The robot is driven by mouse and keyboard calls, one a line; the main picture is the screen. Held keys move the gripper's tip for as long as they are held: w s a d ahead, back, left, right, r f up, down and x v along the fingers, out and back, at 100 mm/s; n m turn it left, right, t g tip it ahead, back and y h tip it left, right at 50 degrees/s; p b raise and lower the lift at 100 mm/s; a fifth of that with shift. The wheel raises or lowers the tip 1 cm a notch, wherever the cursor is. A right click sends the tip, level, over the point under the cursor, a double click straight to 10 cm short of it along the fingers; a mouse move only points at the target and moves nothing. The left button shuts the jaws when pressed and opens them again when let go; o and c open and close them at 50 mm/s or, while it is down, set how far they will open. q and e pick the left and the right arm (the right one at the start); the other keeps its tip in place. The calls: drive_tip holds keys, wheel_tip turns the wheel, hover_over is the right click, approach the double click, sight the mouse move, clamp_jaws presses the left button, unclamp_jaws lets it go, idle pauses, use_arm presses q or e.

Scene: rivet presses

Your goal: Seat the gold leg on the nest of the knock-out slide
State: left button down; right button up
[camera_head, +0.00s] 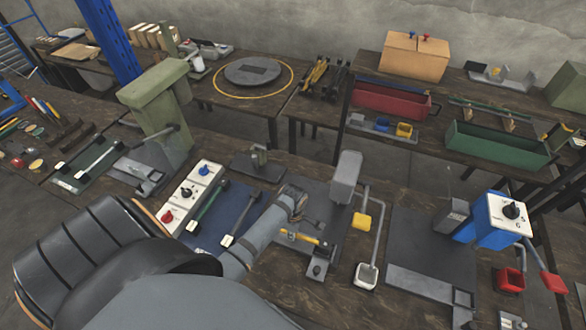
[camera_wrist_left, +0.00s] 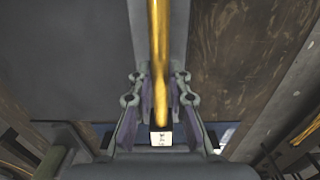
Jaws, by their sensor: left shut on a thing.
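The gold leg (camera_wrist_left: 159,45) is a slim gold rod in the left wrist view, running from between my fingers to the top edge. My left gripper (camera_wrist_left: 160,100) is shut on it near its lower end, where a pale marked block shows. In the head view my left gripper (camera_head: 308,218) is over the middle press's dark plate, with the gold leg (camera_head: 298,237) just below it. A grey bar (camera_head: 322,256) with a knob, possibly the knock-out slide, lies beside the leg. I cannot tell whether they touch, and no nest can be made out. My right gripper is out of view.
The grey press head (camera_head: 346,172) and a bent lever with a yellow pad (camera_head: 361,221) stand close right of my gripper. A blue-and-white unit (camera_head: 500,222) and red cups are further right. A control box (camera_head: 190,197) stands left.

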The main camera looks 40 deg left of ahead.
use_arm(q)
drive_tip(key=shift+f, duration=0.25)
drive_tip(key=c, duration=1.2)
unclamp_jaws()
drive_tip(key=shift+r, duration=0.1)
wheel_tip(320, 180, up, 12)
